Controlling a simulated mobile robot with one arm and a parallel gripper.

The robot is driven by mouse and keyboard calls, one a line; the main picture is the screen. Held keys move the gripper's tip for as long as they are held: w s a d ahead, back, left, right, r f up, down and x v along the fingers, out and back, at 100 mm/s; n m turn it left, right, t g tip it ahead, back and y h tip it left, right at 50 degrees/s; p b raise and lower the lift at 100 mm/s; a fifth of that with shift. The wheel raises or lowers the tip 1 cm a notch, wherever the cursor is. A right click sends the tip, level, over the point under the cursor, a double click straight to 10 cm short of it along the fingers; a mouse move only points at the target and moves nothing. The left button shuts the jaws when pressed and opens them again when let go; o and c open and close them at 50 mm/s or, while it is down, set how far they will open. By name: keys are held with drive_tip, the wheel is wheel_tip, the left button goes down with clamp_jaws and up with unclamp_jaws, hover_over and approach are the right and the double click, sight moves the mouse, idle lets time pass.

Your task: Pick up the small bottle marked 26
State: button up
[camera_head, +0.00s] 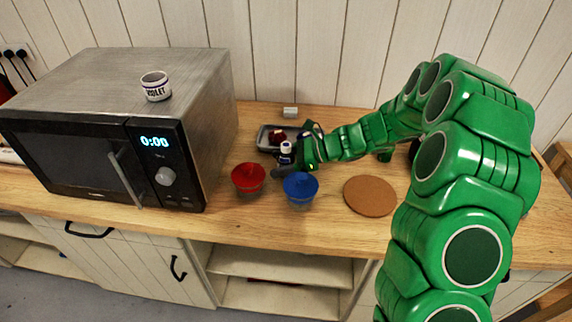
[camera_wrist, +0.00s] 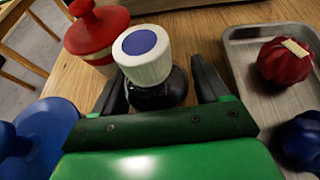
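A small dark bottle with a white ribbed cap and a blue disc on top (camera_wrist: 142,54) stands in the wrist view. In the head view the small bottle (camera_head: 286,147) stands on the counter in front of a grey tray. No number can be read on it. My gripper (camera_wrist: 158,68) is open, with one black finger on each side of the bottle. A gap shows beside the right finger; contact at the left finger cannot be told. The bottle's lower part is hidden by my gripper. My gripper also shows in the head view (camera_head: 294,150).
A red-lidded pot (camera_head: 248,178) and a blue-lidded pot (camera_head: 300,187) stand close in front. The metal tray (camera_wrist: 236,62) holds a red and a blue item. A microwave (camera_head: 100,165) with a mug marked VIOLET (camera_head: 155,87) is left; a round cork mat (camera_head: 369,196) lies right.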

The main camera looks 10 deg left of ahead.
sight(285, 150)
drive_tip(key=c, duration=0.9)
drive_tip(key=shift+r, duration=0.65)
drive_tip(key=s+r, duration=0.1)
drive_tip(key=r, duration=0.1)
drive_tip(key=s+d+r, duration=0.1)
drive_tip(key=r, duration=0.2)
drive_tip(key=s+r, duration=0.2)
drive_tip(key=shift+s+d+r, duration=0.1)
drive_tip(key=shift+d+r, duration=0.05)
drive_tip(key=shift+d, duration=0.2)
drive_tip(key=s+d+r, duration=0.1)
drive_tip(key=s, duration=0.1)
drive_tip(key=s+d+r, duration=0.1)
drive_tip(key=s, duration=0.1)
drive_tip(key=s+d+r, duration=0.1)
drive_tip(key=s, duration=0.2)
drive_tip(key=shift+s+r, duration=0.1)
drive_tip(key=shift+r, duration=0.3)
drive_tip(key=shift+s+d+r, duration=0.15)
drive_tip(key=shift+s+r, duration=0.05)
drive_tip(key=shift+s, duration=0.2)
drive_tip(key=shift+s+d+r, duration=0.15)
drive_tip(key=shift+s, duration=0.2)
